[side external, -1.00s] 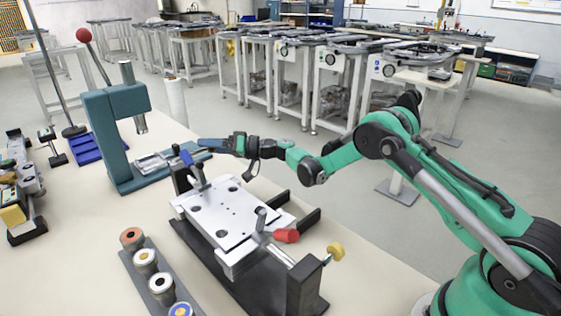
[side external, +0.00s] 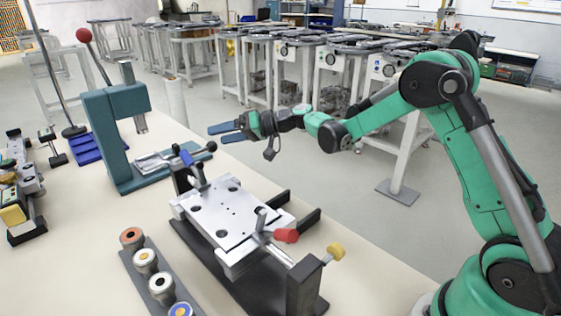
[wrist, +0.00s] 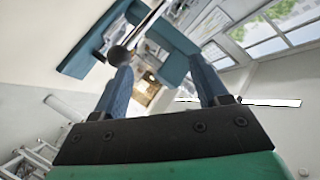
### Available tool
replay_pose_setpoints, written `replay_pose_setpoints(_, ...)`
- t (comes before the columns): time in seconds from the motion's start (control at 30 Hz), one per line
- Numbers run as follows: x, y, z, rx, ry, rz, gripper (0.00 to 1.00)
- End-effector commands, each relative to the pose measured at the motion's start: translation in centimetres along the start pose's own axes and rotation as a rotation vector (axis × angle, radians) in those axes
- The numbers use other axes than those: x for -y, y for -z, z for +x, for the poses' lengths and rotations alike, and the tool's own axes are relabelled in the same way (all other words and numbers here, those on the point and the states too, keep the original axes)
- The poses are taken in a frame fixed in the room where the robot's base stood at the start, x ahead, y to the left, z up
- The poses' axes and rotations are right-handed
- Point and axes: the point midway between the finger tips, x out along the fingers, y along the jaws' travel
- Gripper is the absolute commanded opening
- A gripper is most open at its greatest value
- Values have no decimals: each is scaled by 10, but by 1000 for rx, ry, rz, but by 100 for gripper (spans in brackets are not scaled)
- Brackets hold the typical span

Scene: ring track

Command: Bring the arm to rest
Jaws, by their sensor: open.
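My green and black arm reaches in from the right in the side external view. My gripper (side external: 226,132) is held out level above the far edge of the table, with its two blue fingers apart and nothing between them. In the wrist view my gripper (wrist: 165,88) also shows its blue fingers spread and empty. The fingers point left, toward the teal press (side external: 112,130), and appear apart from it. The metal fixture plate (side external: 228,212) lies below and in front of my gripper, clear of it.
The fixture has a red-handled clamp (side external: 287,236) and a yellow knob (side external: 336,251). A rack of several round parts (side external: 145,262) stands at its left. Open floor lies between the table and the white workstations (side external: 335,75).

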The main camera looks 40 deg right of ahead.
Motion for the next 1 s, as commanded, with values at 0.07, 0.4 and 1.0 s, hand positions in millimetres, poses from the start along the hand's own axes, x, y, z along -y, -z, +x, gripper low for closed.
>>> replay_pose_setpoints(0.07,22,-7,-9,69,-67,-12,67)
replay_pose_setpoints(0.4,81,-64,-78,292,-413,-100,67)
replay_pose_setpoints(1.0,78,-147,-178,370,-828,-295,67)
